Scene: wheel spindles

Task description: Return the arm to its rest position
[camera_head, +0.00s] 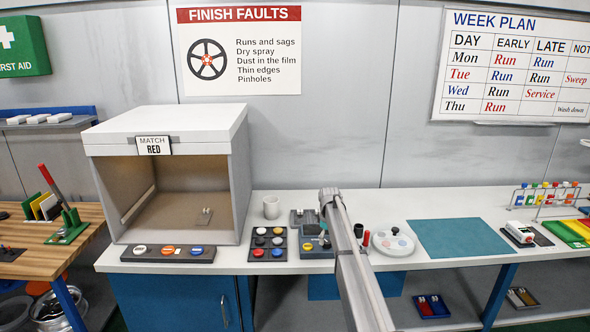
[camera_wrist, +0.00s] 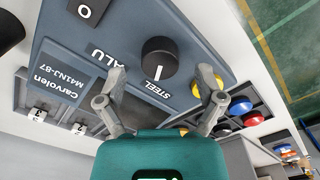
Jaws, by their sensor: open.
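My arm (camera_head: 352,265) reaches from the bottom edge of the head view over the bench, in front of a grey-blue instrument (camera_head: 312,252). My gripper (camera_wrist: 162,82) is open and empty in the wrist view, its two fingers spread. Beyond and between the fingertips is a black knob (camera_wrist: 160,58) on the instrument's face (camera_wrist: 112,62), which reads "ALU", "STEEL" and "Carvolen". The knob's white mark points toward "STEEL". I see no finger touching the knob, but the gap is hard to judge. In the head view the arm hides part of the instrument.
A button tray (camera_head: 292,244) stands left of the instrument, with a white cup (camera_head: 271,207) behind it. A light booth (camera_head: 240,185) is further left. Right of my arm are a red cylinder (camera_head: 366,239) and a round white dish (camera_head: 393,250). The teal mat (camera_head: 460,238) is bare.

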